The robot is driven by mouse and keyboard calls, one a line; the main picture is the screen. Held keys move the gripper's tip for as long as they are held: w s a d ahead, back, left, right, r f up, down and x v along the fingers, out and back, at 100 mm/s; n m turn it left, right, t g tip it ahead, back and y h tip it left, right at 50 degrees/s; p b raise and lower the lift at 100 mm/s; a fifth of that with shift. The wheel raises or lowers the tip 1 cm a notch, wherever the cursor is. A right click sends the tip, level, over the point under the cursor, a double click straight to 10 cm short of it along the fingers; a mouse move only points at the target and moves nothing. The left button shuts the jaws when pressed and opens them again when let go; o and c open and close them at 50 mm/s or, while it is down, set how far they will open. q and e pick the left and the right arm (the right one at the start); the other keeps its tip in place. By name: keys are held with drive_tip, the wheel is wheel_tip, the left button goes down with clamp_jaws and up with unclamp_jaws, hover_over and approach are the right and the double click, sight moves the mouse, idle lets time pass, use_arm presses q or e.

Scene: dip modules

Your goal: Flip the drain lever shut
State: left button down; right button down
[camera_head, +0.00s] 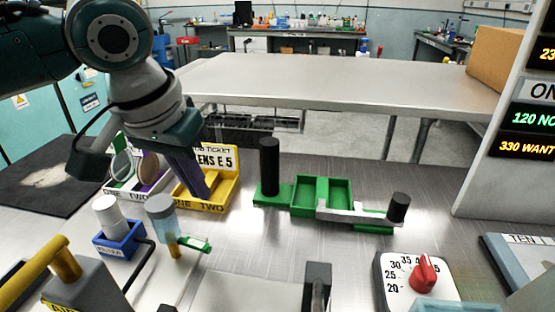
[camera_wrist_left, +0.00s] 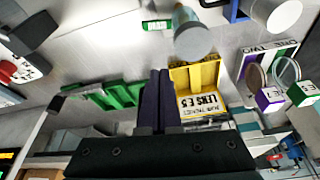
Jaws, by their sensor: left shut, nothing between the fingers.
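A clear-and-blue cylinder (camera_head: 160,217) stands at the front left on a brown stem, with a small green lever-like piece (camera_head: 196,243) reaching out to its right. That green piece also shows near the top of the left wrist view (camera_wrist_left: 157,25), beside the round cylinder top (camera_wrist_left: 194,42). I cannot read its marking or tell if it is open or shut. My left gripper (camera_head: 203,192) is shut and empty, its dark purple fingers pointing down beside the yellow tray, behind and above the green piece. Its fingers also show in the left wrist view (camera_wrist_left: 158,75). My right gripper is not in view.
A yellow tray (camera_head: 228,190) with a ticket card is close to my left fingers. A blue holder (camera_head: 118,246) with a white cylinder stands left of the clear cylinder. A green fixture (camera_head: 323,195) with black posts is to the right. A red-knobbed dial (camera_head: 424,274) stands front right.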

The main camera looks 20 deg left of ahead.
sight(192, 247)
use_arm(q)
drive_tip(key=b+x, duration=0.1)
drive_tip(key=x, duration=0.7)
drive_tip(key=shift+f+b, duration=0.1)
drive_tip(key=shift+b, duration=0.3)
drive_tip(key=shift+f, duration=0.4)
drive_tip(key=s+p, duration=0.1)
drive_tip(key=s+r+p, duration=0.1)
drive_tip(key=s, duration=0.1)
drive_tip(key=shift+s+d+f, duration=0.1)
drive_tip(key=shift+s+d, duration=0.05)
drive_tip(key=shift+s, duration=0.25)
drive_tip(key=shift+s+p, duration=0.1)
drive_tip(key=shift+p, duration=0.4)
drive_tip(key=shift+m, duration=0.3)
